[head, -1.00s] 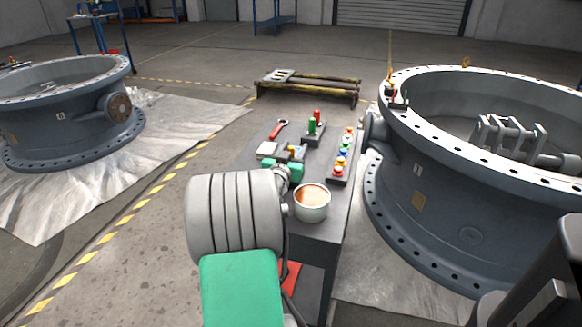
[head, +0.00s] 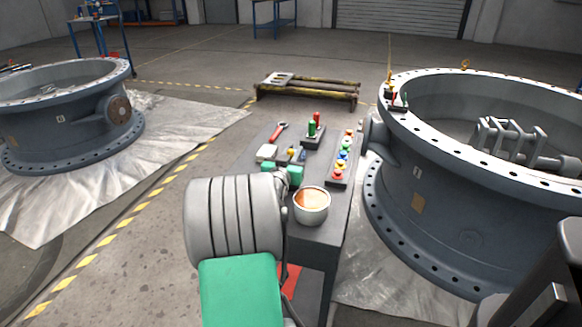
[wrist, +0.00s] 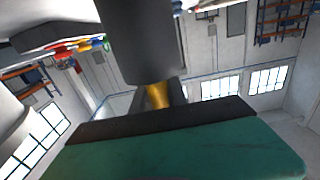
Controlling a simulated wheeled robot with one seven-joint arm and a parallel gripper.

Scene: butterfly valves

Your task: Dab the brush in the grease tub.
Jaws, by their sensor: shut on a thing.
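The grease tub (head: 311,208) is a pale round pot with orange-brown grease, standing upright at the near end of the cart in the head view. My gripper (wrist: 158,100) is shut in the wrist view, with a narrow yellow piece, taken as the brush (wrist: 158,94), between its dark fingers. A dark cylinder covers much of that view, and the brush tip cannot be made out. In the head view my large grey and green arm hides most of the gripper, left of the tub. Contact between brush and grease cannot be seen.
The dark cart (head: 333,232) also carries a red wrench (head: 278,131), a block with green and red pieces (head: 313,132) and a strip of coloured knobs (head: 342,162). A large flanged valve (head: 440,190) stands close on the right.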

